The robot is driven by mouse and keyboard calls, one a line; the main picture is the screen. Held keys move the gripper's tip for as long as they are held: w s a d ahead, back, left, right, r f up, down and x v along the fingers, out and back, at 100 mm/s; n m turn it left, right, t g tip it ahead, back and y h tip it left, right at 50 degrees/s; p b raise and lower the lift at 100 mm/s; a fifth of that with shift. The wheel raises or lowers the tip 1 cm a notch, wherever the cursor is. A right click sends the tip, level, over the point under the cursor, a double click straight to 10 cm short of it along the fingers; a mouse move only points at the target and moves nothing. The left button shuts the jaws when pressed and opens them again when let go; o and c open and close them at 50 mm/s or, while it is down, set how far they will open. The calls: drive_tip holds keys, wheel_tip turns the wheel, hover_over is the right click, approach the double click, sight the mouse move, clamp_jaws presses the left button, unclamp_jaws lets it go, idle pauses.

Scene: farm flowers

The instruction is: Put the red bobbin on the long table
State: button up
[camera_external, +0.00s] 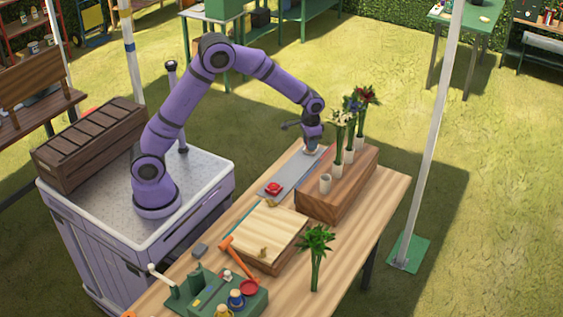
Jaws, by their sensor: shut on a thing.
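The long table (372,215) is a light wooden one running from the lower left to the upper right. My gripper (311,147) points down over its far end, beside the wooden flower block. It is shut on a small pale thing (310,150), mostly hidden by the fingers; I cannot tell what it is, or if it touches the grey strip below. A small red thing (273,189) lies on the grey strip, apart from my gripper; it may be the red bobbin. Another red round thing (248,287) sits in the green tray at the near end.
A wooden board (262,232), orange hammer (240,257), green tray (196,297) and leafy bunch (316,245) fill the near part. The right edge has free room.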

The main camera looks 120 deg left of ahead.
drive_tip(key=s+a+n, duration=0.3)
drive_tip(key=s+a, duration=0.9)
drive_tip(key=s, duration=0.1)
hover_over(295, 172)
wheel_tip(295, 172, down, 18)
drive_tip(key=r, duration=0.1)
drive_tip(key=shift+s+d+f, duration=0.1)
drive_tip(key=shift+f, duration=3.85)
drive_tip(key=shift+f, duration=0.3)
drive_tip(key=o, duration=1)
